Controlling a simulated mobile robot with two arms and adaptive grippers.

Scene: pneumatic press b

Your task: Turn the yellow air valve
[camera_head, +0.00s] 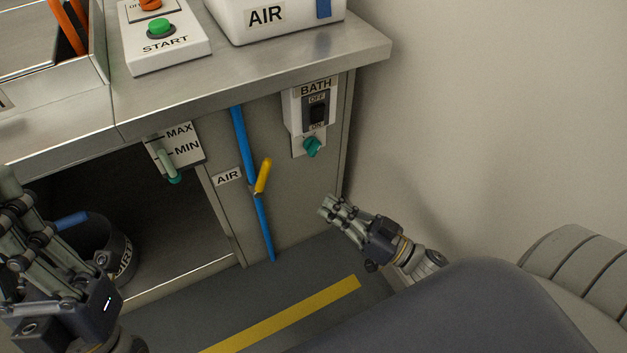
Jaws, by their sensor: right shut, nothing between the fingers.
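The yellow air valve (264,176) is a short lever on the blue pipe (241,140) that runs down the cabinet's front panel. The lever tilts up and slightly right from the pipe, beside an AIR label (228,177). My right gripper (328,206) is shut and empty, to the right of and a little below the valve, apart from it. My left gripper (22,190) is at the lower left, cut by the picture edge; its finger opening is unclear.
The steel counter (250,62) overhangs above. A dark bucket (120,250) stands in the open bay. The wall closes the right side.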

